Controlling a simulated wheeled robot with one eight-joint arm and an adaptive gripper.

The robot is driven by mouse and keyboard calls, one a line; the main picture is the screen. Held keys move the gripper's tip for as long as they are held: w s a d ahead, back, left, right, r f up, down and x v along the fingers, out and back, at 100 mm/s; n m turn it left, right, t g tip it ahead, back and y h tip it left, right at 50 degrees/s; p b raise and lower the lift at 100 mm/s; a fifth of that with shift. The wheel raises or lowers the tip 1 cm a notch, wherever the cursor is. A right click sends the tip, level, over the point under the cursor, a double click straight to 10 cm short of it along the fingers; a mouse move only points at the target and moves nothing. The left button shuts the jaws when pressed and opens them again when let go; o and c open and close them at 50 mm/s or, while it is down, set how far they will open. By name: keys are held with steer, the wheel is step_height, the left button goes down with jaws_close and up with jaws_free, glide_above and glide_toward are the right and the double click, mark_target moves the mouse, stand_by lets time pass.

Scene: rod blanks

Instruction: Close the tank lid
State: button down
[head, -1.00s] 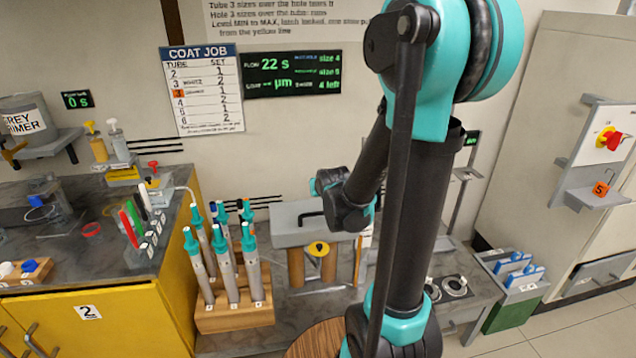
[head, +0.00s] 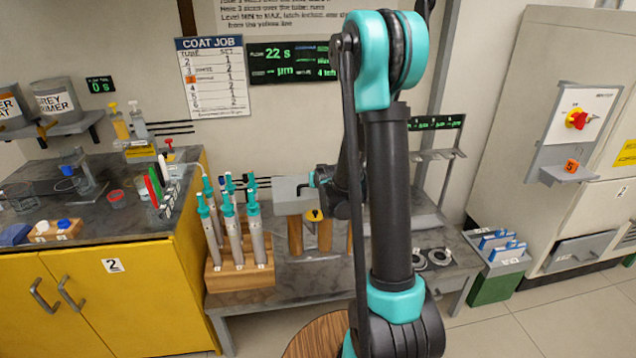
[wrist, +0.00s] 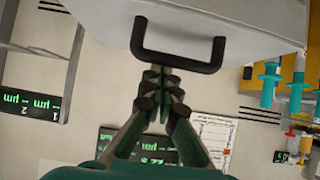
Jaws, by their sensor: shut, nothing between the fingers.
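A pale grey slab with a black bar handle, which looks like the tank lid (head: 288,189), shows beyond my arm in the head view. In the wrist view the lid (wrist: 220,25) fills the top, with its black handle (wrist: 180,62) hanging toward my gripper (wrist: 162,76). My gripper is shut and empty, its fingertips close to the handle's bar in the picture. I cannot tell if they touch it. The lid's exact angle is unclear.
A wooden rack (head: 240,275) of teal-capped tubes stands left of the lid. A yellow cabinet (head: 120,290) is farther left. A round wooden top (head: 318,334) is in front. Blue items in a holder (head: 498,252) stand right. Floor at lower right is clear.

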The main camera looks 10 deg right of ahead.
steer(key=shift+s+f+g, duration=0.4)
steer(key=shift+s+f, duration=0.25)
steer(key=shift+w+a+r, duration=0.1)
steer(key=shift+w+r, duration=0.2)
steer(key=shift+r, duration=0.25)
steer(key=s+d+f+g, duration=0.1)
steer(key=s+g, duration=0.2)
steer(key=s, duration=1.4)
steer(key=s+d+f+g, duration=0.1)
steer(key=s+g, duration=0.2)
steer(key=s, duration=1.4)
steer(key=shift+s+d+f+g, duration=0.2)
steer(key=shift+s+d+g, duration=0.05)
steer(key=shift+s+g, duration=0.05)
